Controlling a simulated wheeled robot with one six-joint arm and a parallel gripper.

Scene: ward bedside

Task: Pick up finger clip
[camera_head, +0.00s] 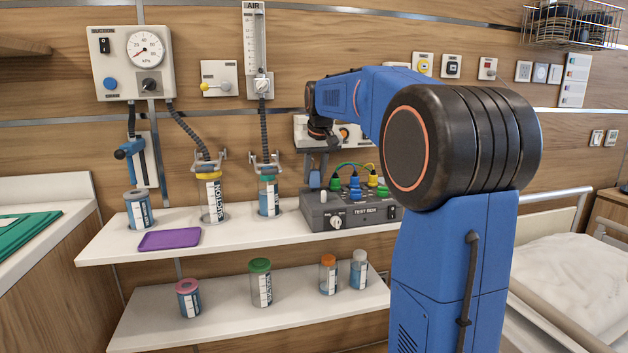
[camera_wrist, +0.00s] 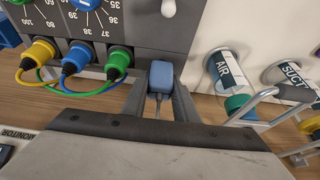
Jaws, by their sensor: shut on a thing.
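The finger clip (camera_wrist: 160,76) is a small blue-grey block with a thin cord or stem running back from it, in the middle of the wrist view. My gripper (camera_wrist: 160,90) is shut on it, with one grey finger on each side. In the head view my gripper (camera_head: 315,164) points down at the left end of the grey test box (camera_head: 366,219). There the clip is too small to tell apart from the fingers. Whether the clip still touches the box cannot be told.
Yellow, blue and green plugs with cables (camera_wrist: 78,60) sit close left of my gripper in the wrist view. A teal-lidded AIR jar (camera_head: 268,196) and a yellow-lidded suction jar (camera_head: 211,198) stand left of the box. A purple tray (camera_head: 169,239) lies on the upper shelf (camera_head: 245,236).

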